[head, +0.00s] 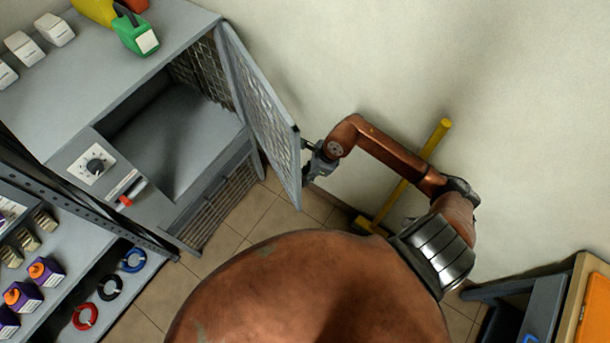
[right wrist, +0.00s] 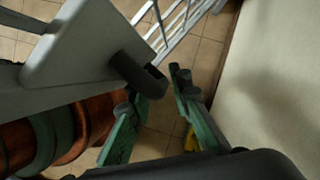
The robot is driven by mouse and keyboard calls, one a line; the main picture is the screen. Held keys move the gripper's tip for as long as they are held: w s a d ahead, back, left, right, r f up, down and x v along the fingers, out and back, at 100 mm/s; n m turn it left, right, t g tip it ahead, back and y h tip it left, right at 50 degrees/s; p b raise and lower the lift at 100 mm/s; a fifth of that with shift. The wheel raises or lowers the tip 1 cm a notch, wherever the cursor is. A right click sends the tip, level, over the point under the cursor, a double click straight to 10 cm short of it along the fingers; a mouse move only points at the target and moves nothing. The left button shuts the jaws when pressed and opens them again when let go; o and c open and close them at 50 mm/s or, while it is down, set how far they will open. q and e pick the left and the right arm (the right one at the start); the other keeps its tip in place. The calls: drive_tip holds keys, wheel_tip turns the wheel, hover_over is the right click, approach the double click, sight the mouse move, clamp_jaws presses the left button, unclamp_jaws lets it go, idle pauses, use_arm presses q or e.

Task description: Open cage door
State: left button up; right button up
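The grey mesh cage door (head: 262,105) stands swung wide open from the cabinet, hinged at its far side. The cage opening (head: 170,130) shows a bare grey floor inside. My right gripper (head: 308,163) is beside the door's free edge, on the wall side. In the right wrist view its green-padded fingers (right wrist: 160,105) are apart with nothing between them. A dark handle (right wrist: 140,75) on a grey door panel (right wrist: 80,45) is close to the left finger; I cannot tell whether they touch. My left gripper is not in view.
The wall (head: 400,60) is close behind my right arm. A yellow pole (head: 437,138) leans there. A dial (head: 95,165) and red-handled switch (head: 126,200) are on the cabinet front. A green device (head: 138,35) sits on top. Tiled floor (head: 240,215) is clear below the door.

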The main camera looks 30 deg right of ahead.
drive_tip(key=shift+c, duration=0.3)
clamp_jaws()
idle(0.3)
